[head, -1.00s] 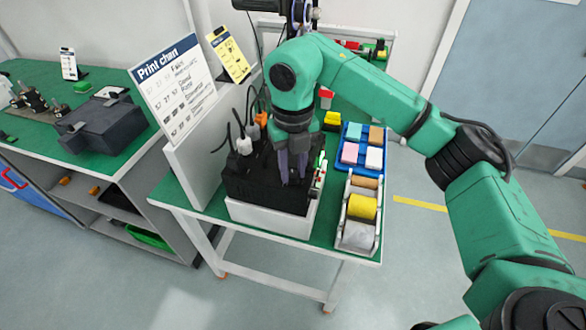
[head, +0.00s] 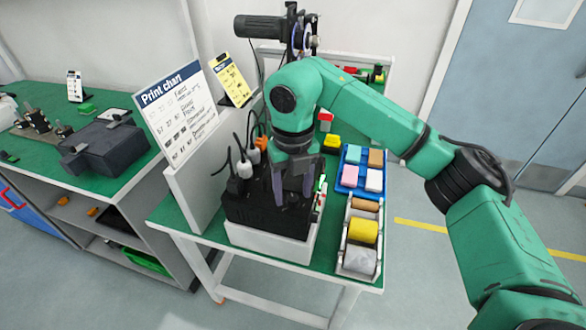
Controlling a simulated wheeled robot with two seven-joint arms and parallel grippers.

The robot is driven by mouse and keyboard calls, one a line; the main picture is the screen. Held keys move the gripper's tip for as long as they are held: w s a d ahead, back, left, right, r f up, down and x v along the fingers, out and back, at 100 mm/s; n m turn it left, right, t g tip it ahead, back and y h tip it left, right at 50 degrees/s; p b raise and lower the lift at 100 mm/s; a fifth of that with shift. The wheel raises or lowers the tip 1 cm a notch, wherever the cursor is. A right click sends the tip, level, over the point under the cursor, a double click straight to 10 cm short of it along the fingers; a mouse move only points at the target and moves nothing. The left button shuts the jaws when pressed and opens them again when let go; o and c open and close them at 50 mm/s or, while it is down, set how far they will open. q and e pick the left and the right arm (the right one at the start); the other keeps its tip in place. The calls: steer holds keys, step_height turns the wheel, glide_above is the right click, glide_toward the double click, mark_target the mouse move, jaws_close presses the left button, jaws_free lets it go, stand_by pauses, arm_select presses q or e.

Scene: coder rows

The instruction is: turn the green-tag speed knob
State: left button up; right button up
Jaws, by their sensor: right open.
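The black coder machine (head: 262,213) stands on a white base (head: 270,240) on the green-topped table. My right gripper (head: 292,200) points down over the machine's right part, its fingers apart and dark grey. It is open and looks empty. A narrow panel with small green and red parts (head: 320,192) shows at the machine's right side, just right of the fingers. I cannot make out the green-tag speed knob; it is too small or hidden behind the gripper. My left gripper is not in view.
A print chart board (head: 172,108) stands left of the machine, with a yellow card (head: 229,72) behind. A blue tray (head: 350,192) of coloured blocks and a rack with a yellow roll (head: 362,231) stand right. Plugs and cables (head: 244,168) rise behind the machine. A left bench holds a dark device (head: 103,148).

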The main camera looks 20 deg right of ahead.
mark_target(293, 197)
step_height(293, 197, up, 14)
steer(key=p, duration=0.2)
steer(key=shift+f, duration=0.1)
